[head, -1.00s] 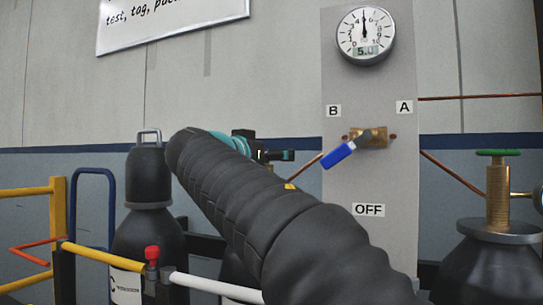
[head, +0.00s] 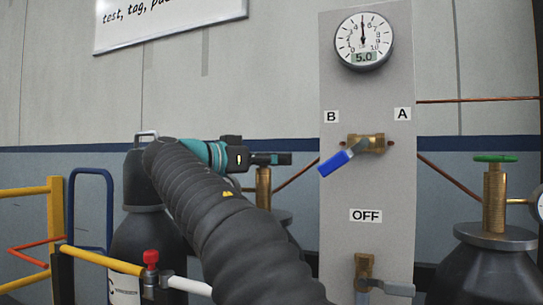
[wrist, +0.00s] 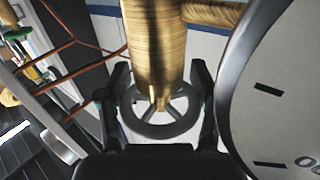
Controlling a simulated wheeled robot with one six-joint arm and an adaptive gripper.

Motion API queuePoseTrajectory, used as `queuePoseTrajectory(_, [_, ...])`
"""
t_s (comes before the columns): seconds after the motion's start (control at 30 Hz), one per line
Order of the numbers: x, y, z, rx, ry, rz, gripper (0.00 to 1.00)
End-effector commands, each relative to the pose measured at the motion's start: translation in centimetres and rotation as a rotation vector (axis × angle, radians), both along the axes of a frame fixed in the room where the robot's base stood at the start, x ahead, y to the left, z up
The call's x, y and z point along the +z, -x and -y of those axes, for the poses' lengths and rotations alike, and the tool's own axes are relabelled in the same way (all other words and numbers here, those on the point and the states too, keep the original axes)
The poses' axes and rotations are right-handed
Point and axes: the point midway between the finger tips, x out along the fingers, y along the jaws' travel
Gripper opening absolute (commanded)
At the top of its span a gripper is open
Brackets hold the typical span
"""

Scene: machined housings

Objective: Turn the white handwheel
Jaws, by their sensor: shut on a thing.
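The handwheel (wrist: 160,118) is a pale grey spoked ring at the end of a brass valve (wrist: 152,45) in the wrist view. My gripper (wrist: 160,106) has one finger on each side of its rim and is shut on it. In the head view my gripper (head: 285,159) is level above the brass valve (head: 263,188) of a dark cylinder; the handwheel is hidden there by the gripper.
A grey panel (head: 340,105) stands right of my gripper, with a gauge (head: 363,41) reading 5.0 and a blue-handled valve (head: 336,162). A green-wheeled cylinder (head: 490,260) stands at right, a dark capped cylinder (head: 146,190) at left. A large gauge (wrist: 275,90) is close in the wrist view.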

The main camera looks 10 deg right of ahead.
Motion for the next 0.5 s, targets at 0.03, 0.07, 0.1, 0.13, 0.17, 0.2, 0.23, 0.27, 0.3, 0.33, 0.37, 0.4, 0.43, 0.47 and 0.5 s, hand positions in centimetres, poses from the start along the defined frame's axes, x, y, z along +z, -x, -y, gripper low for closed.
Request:
queuePoseTrajectory(0.03, [0.11, 0.00, 0.02, -0.001, 0.002, 0.002, 0.31])
queuePoseTrajectory(0.07, [0.11, 0.01, 0.03, -0.001, 0.002, 0.003, 0.31])
queuePoseTrajectory(0.1, [0.10, 0.02, 0.03, -0.001, 0.002, 0.003, 0.31])
queuePoseTrajectory(0.13, [0.10, 0.01, 0.03, 0.000, 0.002, 0.003, 0.31])
queuePoseTrajectory(0.17, [0.10, 0.02, 0.03, 0.000, 0.002, 0.003, 0.31])
queuePoseTrajectory(0.2, [0.10, 0.02, 0.03, 0.000, 0.002, 0.003, 0.31])
queuePoseTrajectory(0.23, [0.11, 0.02, 0.03, 0.000, 0.002, 0.003, 0.31])
queuePoseTrajectory(0.27, [0.11, 0.02, 0.03, 0.000, 0.002, 0.003, 0.68])
queuePoseTrajectory(0.3, [0.11, 0.02, 0.03, 0.000, 0.002, 0.003, 0.78])
queuePoseTrajectory(0.33, [0.10, 0.01, 0.03, 0.001, 0.002, 0.003, 0.84])
queuePoseTrajectory(0.37, [0.10, 0.01, 0.03, 0.001, 0.002, 0.003, 0.84])
queuePoseTrajectory(0.4, [0.09, 0.01, 0.03, 0.001, 0.001, 0.003, 0.84])
queuePoseTrajectory(0.43, [0.08, 0.01, 0.03, 0.001, 0.001, 0.003, 0.84])
queuePoseTrajectory(0.47, [0.07, 0.01, 0.03, 0.001, 0.002, 0.002, 0.84])
queuePoseTrajectory(0.5, [0.07, 0.01, 0.03, 0.001, 0.002, 0.002, 0.84])
